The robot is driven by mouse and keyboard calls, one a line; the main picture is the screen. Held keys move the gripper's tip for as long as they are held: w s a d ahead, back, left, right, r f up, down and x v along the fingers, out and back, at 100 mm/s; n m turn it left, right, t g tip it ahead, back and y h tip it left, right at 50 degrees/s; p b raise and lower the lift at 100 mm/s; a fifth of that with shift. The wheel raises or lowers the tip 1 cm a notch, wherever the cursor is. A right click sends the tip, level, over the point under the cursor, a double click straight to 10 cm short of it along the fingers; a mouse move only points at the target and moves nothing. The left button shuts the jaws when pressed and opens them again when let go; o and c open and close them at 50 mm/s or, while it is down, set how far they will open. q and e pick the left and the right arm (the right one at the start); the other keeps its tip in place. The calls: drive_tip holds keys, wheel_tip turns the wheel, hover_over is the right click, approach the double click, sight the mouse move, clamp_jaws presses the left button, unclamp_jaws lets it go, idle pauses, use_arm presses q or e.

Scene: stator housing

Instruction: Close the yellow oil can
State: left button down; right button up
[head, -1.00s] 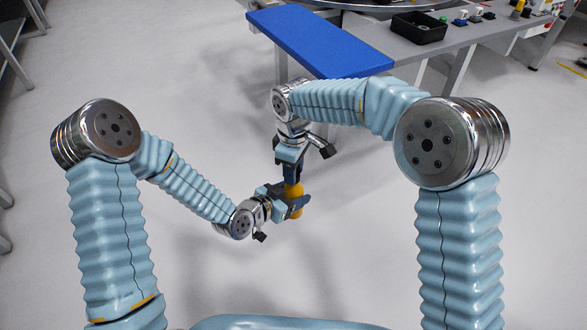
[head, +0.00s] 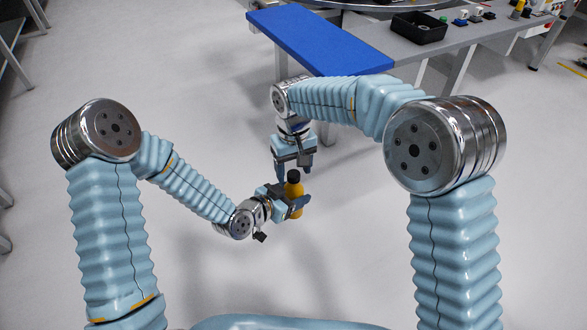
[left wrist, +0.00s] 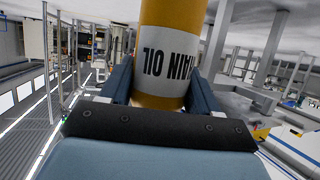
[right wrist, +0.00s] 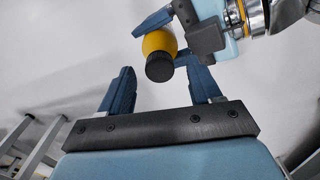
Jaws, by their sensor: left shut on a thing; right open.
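The yellow oil can (head: 295,206) is upright in the head view, with a dark cap (head: 293,177) on its top. My left gripper (head: 292,196) is shut around the can body, and the left wrist view shows the can (left wrist: 170,30) with its white label between the fingers. My right gripper (head: 293,170) is open and empty, its fingers spread just above the cap. The right wrist view shows the black cap (right wrist: 160,67) facing the camera, beyond the open fingers. I cannot tell how tightly the cap sits.
A grey workbench (head: 385,42) with a blue mat (head: 315,42) stands at the back. A black bin (head: 419,27) and small parts are on it. Both grippers and the can are over open floor, clear of the bench.

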wheel_tip(320, 180, up, 11)
drive_tip(key=shift+r, duration=0.15)
idle(0.6)
drive_tip(key=d+f+t+y, duration=0.1)
drive_tip(key=d+f, duration=0.3)
drive_tip(key=f, duration=0.3)
drive_tip(key=w+d+f+t+y, duration=0.1)
drive_tip(key=d+f, duration=0.2)
drive_tip(key=f, duration=0.5)
drive_tip(key=d+f+t+y, duration=0.1)
drive_tip(key=d+f, duration=0.3)
drive_tip(key=f, duration=0.3)
drive_tip(key=s+d+f+m+g, duration=0.1)
drive_tip(key=s+d+f+m, duration=0.1)
drive_tip(key=s+f, duration=0.6)
drive_tip(key=s+d+f+m+g+y, duration=0.1)
drive_tip(key=s+f+m, duration=0.4)
drive_tip(key=s, duration=0.8)
wheel_tip(320, 180, down, 4)
drive_tip(key=shift+s+d+r, duration=0.1)
drive_tip(key=shift+s+d, duration=0.2)
drive_tip(key=shift+d, duration=0.4)
